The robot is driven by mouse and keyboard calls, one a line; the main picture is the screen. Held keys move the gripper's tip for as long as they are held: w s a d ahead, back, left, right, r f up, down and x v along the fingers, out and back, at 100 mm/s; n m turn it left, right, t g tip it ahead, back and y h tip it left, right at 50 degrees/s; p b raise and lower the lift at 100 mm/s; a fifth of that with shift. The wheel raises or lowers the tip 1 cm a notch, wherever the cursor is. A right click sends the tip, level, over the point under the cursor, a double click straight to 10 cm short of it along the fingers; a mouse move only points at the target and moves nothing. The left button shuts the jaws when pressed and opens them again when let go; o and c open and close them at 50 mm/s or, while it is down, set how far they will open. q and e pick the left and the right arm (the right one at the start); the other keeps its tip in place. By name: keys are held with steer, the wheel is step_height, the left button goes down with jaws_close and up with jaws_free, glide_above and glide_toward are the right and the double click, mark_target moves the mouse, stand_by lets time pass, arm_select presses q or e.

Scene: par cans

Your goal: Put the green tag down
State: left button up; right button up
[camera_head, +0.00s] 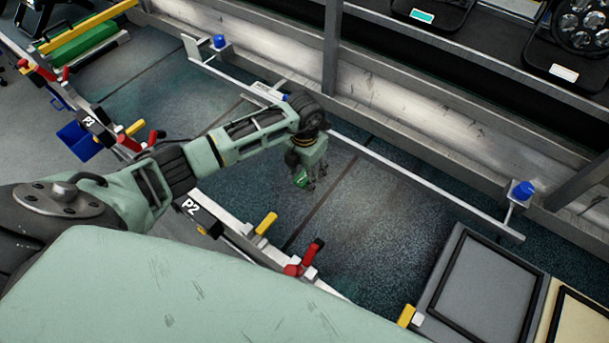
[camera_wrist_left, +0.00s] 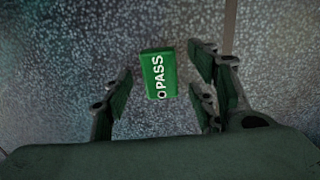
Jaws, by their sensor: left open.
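The green tag (camera_wrist_left: 158,75) shows white lettering that reads PASS. In the left wrist view it appears between the open fingers of my left gripper (camera_wrist_left: 160,95), with a visible gap on each side. In the head view my left gripper (camera_head: 308,180) points down over the dark speckled mat, and a bit of the green tag (camera_head: 301,179) shows at its fingers. I cannot tell whether the tag touches the mat. My right gripper is in neither view.
A metal rail (camera_head: 420,182) with blue knobs runs behind my left gripper. In front, a rail labelled P2 (camera_head: 196,208) carries red (camera_head: 306,258) and yellow clamps. The mat (camera_head: 390,215) right of the gripper is clear.

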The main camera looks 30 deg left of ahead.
arm_select(q)
steer(key=c, duration=1.1)
steer(key=shift+r, duration=0.15)
